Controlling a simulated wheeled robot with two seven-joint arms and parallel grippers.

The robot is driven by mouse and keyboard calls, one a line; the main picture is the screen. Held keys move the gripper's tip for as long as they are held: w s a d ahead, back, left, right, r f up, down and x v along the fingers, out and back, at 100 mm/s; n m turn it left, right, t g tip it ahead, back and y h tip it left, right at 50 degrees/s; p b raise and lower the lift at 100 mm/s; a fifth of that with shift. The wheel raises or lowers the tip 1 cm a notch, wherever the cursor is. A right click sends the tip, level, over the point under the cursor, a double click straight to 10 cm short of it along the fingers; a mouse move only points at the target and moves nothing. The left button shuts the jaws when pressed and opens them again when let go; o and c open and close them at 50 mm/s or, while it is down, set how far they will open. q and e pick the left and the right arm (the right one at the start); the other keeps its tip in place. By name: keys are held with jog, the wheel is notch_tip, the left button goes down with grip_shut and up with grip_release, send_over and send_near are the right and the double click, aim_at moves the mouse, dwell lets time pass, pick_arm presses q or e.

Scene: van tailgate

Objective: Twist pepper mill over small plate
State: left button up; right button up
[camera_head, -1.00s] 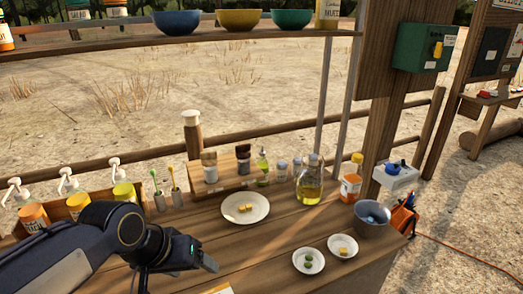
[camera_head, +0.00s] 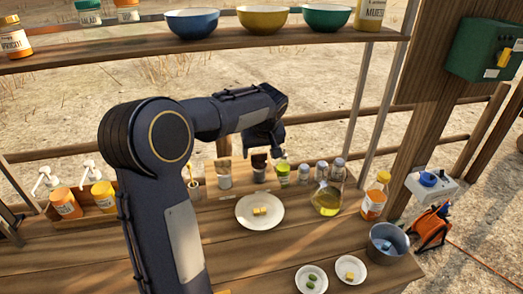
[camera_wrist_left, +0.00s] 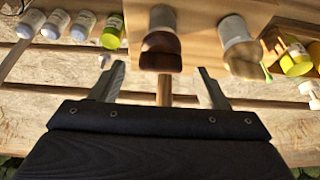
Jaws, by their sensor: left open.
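The mill with the dark brown top (camera_head: 259,168) stands on the wooden rack, its lower part pale; I take it as the pepper mill. In the left wrist view the dark-topped mill (camera_wrist_left: 162,48) lies ahead of and between my open fingers, not gripped. My left gripper (camera_wrist_left: 160,85) is empty; in the head view its end (camera_head: 277,150) hangs just above and behind the rack. A second mill with a lighter top (camera_head: 224,174) stands beside it. Two small plates (camera_head: 325,287) (camera_head: 362,280) sit at front right, one with green pieces, one with yellow. My right gripper is not in view.
A larger white plate (camera_head: 246,220) with yellow cubes lies before the rack. A green-labelled bottle (camera_head: 283,174), several small jars, an oil bottle (camera_head: 326,201) and an orange-labelled bottle (camera_head: 374,198) stand right of the mills. A grey bowl (camera_head: 376,246) sits near the right edge.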

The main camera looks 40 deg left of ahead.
pick_arm(q)
jog(key=shift+x, duration=0.95)
jog(key=shift+c, duration=0.4)
jog(key=c, duration=0.9)
jog(key=shift+s+m, duration=0.1)
jog(key=shift+m, duration=0.2)
